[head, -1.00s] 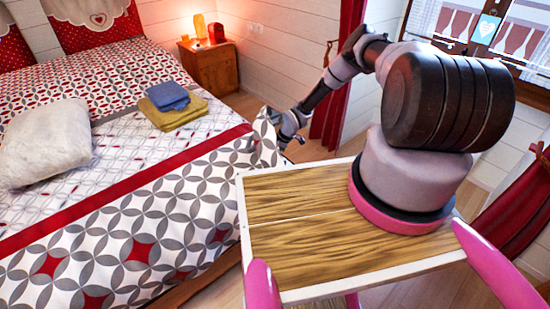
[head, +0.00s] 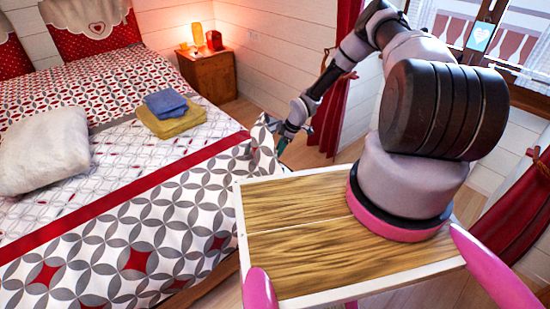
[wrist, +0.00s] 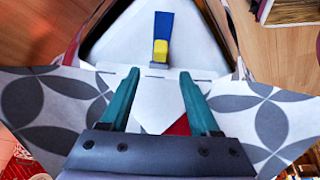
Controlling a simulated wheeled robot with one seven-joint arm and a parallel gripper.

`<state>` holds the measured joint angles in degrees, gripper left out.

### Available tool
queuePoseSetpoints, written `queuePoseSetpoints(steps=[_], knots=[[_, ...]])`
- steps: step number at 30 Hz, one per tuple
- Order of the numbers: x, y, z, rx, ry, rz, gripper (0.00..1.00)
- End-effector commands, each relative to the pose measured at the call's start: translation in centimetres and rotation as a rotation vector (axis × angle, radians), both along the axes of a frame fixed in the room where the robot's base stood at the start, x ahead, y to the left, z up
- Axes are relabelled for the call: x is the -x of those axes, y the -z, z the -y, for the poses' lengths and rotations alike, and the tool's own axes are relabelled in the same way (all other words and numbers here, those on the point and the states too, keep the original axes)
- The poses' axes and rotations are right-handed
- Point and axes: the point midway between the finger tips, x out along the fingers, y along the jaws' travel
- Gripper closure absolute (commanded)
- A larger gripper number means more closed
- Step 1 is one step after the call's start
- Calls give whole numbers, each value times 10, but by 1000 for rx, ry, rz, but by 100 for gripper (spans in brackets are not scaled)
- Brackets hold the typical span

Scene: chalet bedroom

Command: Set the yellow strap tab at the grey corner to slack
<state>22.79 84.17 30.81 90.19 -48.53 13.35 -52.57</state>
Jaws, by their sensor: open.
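The yellow strap tab (wrist: 161,50) shows in the wrist view, at the lower end of a blue strip (wrist: 163,24) on a white triangular panel (wrist: 125,50). Grey-and-white patterned cloth (wrist: 45,112) spreads to both sides below the panel. My gripper (wrist: 157,75) is open, its two teal fingers apart and pointing toward the tab. The tab appears beyond the fingertips, between their lines, and nothing is held. In the head view my gripper (head: 282,146) is small beside the bed corner (head: 264,150), and the tab cannot be made out there.
The bed (head: 150,215) fills the left, with folded towels (head: 172,118) and a white cushion (head: 42,143) on it. A wooden nightstand (head: 210,78) with a lamp stands behind. Red curtains (head: 335,105) hang by the window. Wooden floor (head: 240,107) shows between bed and wall.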

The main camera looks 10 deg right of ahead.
Motion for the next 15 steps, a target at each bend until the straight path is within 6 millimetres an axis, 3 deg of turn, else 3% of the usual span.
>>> queuePoseSetpoints(steps=[4, 12, 13, 15], knots=[[1, -11, 5, 0, 1, 0, 38], [2, -13, 5, 0, 1, 0, 38], [2, -13, 5, 0, 1, 0, 41], [3, -12, 6, -6, 16, -4, 68]])
